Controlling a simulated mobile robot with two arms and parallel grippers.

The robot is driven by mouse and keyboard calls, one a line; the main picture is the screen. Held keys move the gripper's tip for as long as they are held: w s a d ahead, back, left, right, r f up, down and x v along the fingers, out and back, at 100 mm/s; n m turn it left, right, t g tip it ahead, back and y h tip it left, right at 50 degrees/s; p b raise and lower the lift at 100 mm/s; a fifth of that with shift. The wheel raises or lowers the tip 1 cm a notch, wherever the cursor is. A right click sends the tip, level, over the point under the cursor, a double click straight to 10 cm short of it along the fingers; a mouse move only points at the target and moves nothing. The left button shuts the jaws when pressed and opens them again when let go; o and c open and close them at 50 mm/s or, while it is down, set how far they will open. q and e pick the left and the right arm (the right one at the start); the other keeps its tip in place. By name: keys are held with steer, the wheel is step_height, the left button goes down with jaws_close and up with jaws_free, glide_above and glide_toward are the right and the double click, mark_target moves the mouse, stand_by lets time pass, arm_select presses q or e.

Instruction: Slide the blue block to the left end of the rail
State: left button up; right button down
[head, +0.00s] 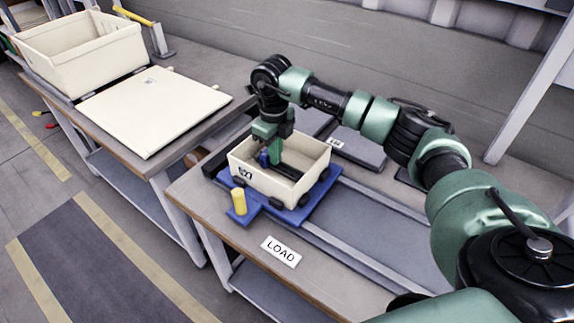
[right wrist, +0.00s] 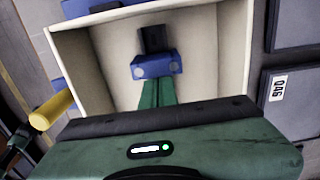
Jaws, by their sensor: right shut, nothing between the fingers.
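The blue block (head: 264,159) sits on the dark rail (head: 297,171) inside a cream crate (head: 294,192), toward the crate's left side. The rail runs on to the right of my gripper. My right gripper (head: 276,157) reaches down into the crate, shut and empty, with its green fingers just right of the block. In the right wrist view the fingertips (right wrist: 157,88) are close to the block (right wrist: 157,66); I cannot tell whether they touch. A short black stretch (right wrist: 152,38) shows beyond the block there. My left gripper is not in view.
The crate stands on a blue base (head: 316,203) with a yellow cylinder (head: 239,201) in front. A LOAD label (head: 281,252) lies on the bench. Grey trays (head: 357,147) lie behind. Another cream bin (head: 85,55) and a flat lid (head: 153,108) are on the left table.

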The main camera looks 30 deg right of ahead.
steer(key=shift+w+a, duration=0.35)
steer(key=shift+w, duration=0.4)
stand_by(1.6)
steer(key=shift+s+d, duration=0.15)
steer(key=shift+s, duration=0.25)
stand_by(0.6)
steer(key=shift+r, duration=0.15)
steer(key=shift+r+p, duration=0.7)
steer(key=shift+r, duration=0.15)
steer(key=shift+r, duration=0.25)
steer(key=r+p, duration=0.2)
steer(key=r, duration=0.1)
steer(key=r+p, duration=0.1)
steer(key=shift+s+d+r+p, duration=0.15)
steer(key=shift+s+r+p, duration=0.15)
steer(key=shift+s, duration=0.1)
